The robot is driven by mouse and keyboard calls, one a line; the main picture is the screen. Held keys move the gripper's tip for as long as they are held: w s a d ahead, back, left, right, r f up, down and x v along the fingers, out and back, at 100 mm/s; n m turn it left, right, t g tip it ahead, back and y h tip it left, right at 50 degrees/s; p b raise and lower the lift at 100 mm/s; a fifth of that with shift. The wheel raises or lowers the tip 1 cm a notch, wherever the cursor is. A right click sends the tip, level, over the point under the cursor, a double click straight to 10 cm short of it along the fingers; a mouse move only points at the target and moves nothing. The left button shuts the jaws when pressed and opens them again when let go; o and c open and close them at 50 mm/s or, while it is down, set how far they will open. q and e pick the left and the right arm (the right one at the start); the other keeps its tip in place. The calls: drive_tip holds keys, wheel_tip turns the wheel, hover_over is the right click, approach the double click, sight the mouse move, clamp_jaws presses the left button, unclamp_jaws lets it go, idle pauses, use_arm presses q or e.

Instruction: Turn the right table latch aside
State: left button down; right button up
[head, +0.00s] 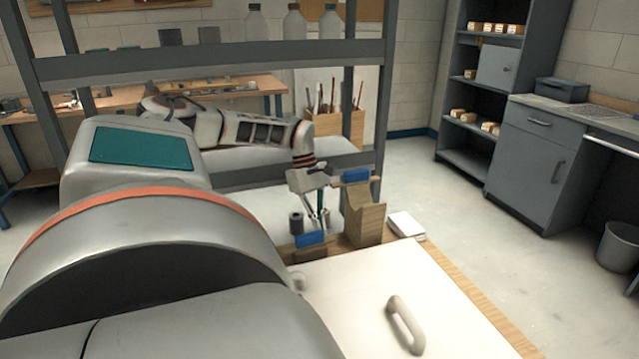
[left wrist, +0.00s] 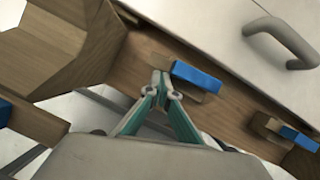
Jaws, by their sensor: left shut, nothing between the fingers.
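The right table latch is a blue bar (head: 311,239) on a small wooden base, at the far edge of the white panel (head: 350,275). In the left wrist view the blue bar (left wrist: 196,77) lies roughly along the panel's edge. My left gripper (head: 322,226) is shut and empty, pointing down by the latch. In the left wrist view its fingertips (left wrist: 160,80) are close together beside one end of the blue bar; I cannot tell whether they touch it. A second blue latch (left wrist: 299,138) sits further along the edge. My right gripper is not in view.
A notched wooden block (head: 366,220) with a blue piece (head: 356,175) on top stands close to the latch. A raised handle (head: 405,325) is on the panel. A white stack (head: 406,225) lies beside the block. A grey rack post (head: 392,80) stands behind.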

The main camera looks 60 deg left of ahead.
use_arm(q)
drive_tip(key=v, duration=1.2)
drive_tip(key=shift+s+d, duration=0.1)
